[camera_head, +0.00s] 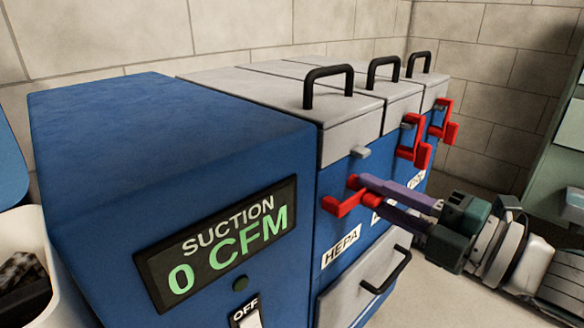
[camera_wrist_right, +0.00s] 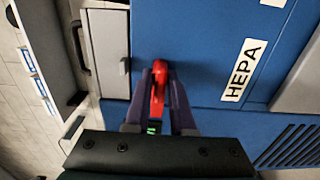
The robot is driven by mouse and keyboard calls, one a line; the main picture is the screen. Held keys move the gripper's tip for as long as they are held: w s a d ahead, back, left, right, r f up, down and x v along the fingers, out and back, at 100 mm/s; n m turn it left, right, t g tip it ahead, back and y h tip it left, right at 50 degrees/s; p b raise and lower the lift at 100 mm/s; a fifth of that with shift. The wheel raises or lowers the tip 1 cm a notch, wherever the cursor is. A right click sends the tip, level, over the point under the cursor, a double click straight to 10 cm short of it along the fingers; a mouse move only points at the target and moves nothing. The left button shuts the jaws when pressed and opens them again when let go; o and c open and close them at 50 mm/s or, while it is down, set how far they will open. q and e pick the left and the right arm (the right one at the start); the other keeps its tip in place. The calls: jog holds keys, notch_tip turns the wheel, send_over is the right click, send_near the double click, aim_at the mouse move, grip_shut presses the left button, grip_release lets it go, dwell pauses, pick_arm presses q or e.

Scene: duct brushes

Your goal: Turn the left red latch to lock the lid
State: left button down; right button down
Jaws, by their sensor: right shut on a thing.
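The left red latch (camera_head: 346,203) is on the blue front of the machine, below the nearest grey lid (camera_head: 345,140). It points down and to the left, away from the grey catch (camera_head: 360,152) on that lid. My right gripper (camera_head: 362,187) reaches in from the right and is shut on the latch. The right wrist view shows the red latch (camera_wrist_right: 160,88) between the two purple fingers (camera_wrist_right: 159,95). The fingers hide part of it. The lid lies closed, with a black handle (camera_head: 328,84) on top. My left gripper is not in view.
Two more red latches, the middle one (camera_head: 414,150) and the far one (camera_head: 442,122), stand upright at their lids. A HEPA label (camera_head: 341,247) and a drawer with a black handle (camera_head: 388,272) are below. The suction display (camera_head: 222,243) reads 0 CFM. A white bin (camera_head: 40,280) stands at left.

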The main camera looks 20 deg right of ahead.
dwell(0.6)
jog(key=shift+r+m, duration=0.1)
jog(key=shift+m, duration=0.4)
jog(key=m+p, duration=0.1)
jog(key=m, duration=0.2)
jog(key=shift+r+p, duration=0.1)
jog(key=shift+p, duration=0.3)
jog(key=m+p, duration=0.1)
jog(key=m, duration=0.3)
jog(key=shift+m, duration=0.3)
jog(key=m+p, duration=0.1)
jog(key=m, duration=0.3)
jog(key=shift+d, duration=0.1)
jog(key=m, duration=0.5)
jog(key=shift+w+d, duration=0.1)
jog(key=shift+m, duration=0.3)
jog(key=c, duration=0.9)
grip_release()
